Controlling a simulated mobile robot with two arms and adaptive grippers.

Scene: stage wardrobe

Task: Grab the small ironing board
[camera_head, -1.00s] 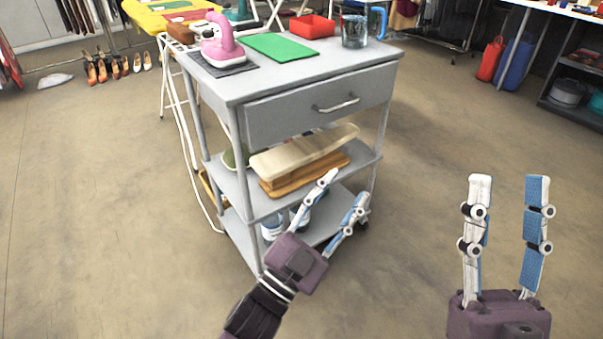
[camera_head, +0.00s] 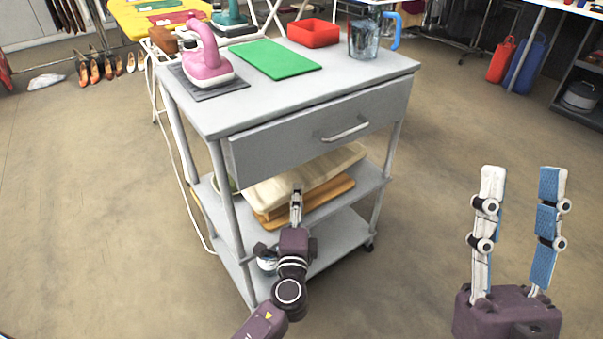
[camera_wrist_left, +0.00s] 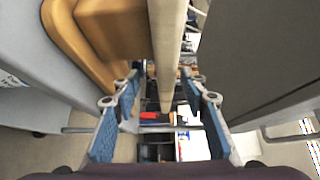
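The small ironing board (camera_head: 326,172), with a cream padded top and a brown wooden base (camera_head: 335,190), lies on the middle shelf of the grey cart. In the left wrist view its cream top (camera_wrist_left: 167,45) shows as a narrow band, with the wooden base (camera_wrist_left: 92,45) to the left. My left gripper (camera_head: 297,190) is at the front edge of the board. In the left wrist view the gripper (camera_wrist_left: 163,85) is open, its fingers apart on either side of the cream band's line; contact cannot be told. My right gripper (camera_head: 522,172) is open and empty, off to the right.
The cart's drawer front (camera_head: 310,135) and top (camera_head: 300,85) are above the board. An iron (camera_head: 207,60), green mat (camera_head: 275,59), red tray (camera_head: 314,33) and glass jug (camera_head: 364,40) stand on the top. The cart's front leg (camera_head: 228,200) is left of my left gripper. Open floor lies right.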

